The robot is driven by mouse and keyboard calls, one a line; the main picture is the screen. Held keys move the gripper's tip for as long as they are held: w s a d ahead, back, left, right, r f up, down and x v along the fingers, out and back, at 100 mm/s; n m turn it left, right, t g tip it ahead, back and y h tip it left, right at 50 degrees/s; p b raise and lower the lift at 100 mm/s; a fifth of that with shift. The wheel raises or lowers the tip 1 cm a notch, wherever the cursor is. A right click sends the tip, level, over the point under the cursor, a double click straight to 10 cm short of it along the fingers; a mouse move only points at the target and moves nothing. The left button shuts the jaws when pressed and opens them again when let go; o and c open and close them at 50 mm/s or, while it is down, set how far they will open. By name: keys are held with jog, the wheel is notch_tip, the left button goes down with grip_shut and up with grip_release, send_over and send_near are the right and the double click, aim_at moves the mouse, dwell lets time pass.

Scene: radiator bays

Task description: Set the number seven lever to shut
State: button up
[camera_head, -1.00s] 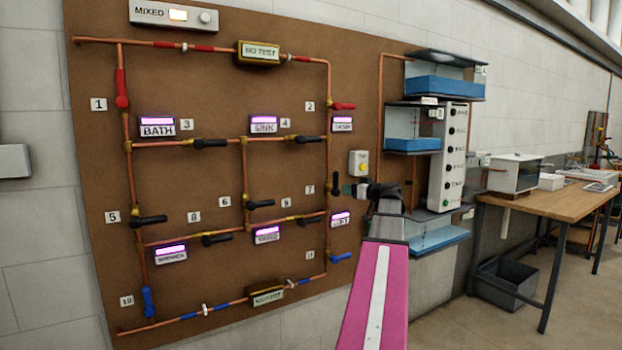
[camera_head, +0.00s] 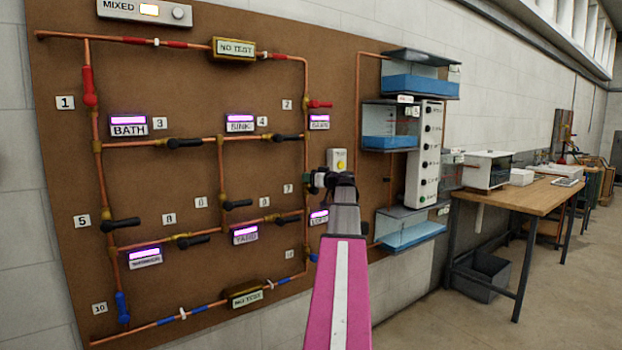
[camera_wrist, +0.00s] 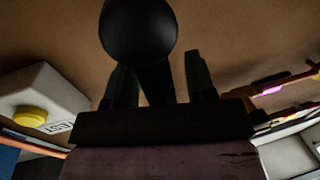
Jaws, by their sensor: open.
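The number seven label (camera_head: 288,188) is on the brown board, beside the right vertical copper pipe. Its lever is mostly hidden behind my gripper (camera_head: 317,181) in the head view. In the wrist view a black lever with a rounded end (camera_wrist: 140,30) points toward the camera. Its shaft passes between my two dark green fingers (camera_wrist: 160,82), which stand apart on either side of it. My gripper is open. I cannot tell whether a finger touches the lever.
A box with a yellow button (camera_head: 339,161) is close to my gripper; it also shows in the wrist view (camera_wrist: 30,117). The number two lever (camera_head: 320,104) is above. Water tanks (camera_head: 420,80) and a wooden table (camera_head: 520,197) stand to the right.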

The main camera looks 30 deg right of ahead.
jog(key=shift+w+a, duration=0.1)
jog(key=shift+w, duration=0.05)
jog(key=shift+c, duration=0.4)
grip_shut()
jog(key=d+f+m+t+h, duration=0.1)
jog(key=d+f+m, duration=0.1)
jog(key=m, duration=0.8)
jog(key=d+f+m+t+h, duration=0.1)
jog(key=d+f+m+h, duration=0.1)
jog(key=m, duration=0.8)
jog(key=shift+w+d+f+t+h, duration=0.35)
jog(key=shift+d+f, duration=0.45)
jog(key=shift+d, duration=0.3)
jog(key=shift+s+m, duration=0.15)
jog(key=shift+m, duration=0.15)
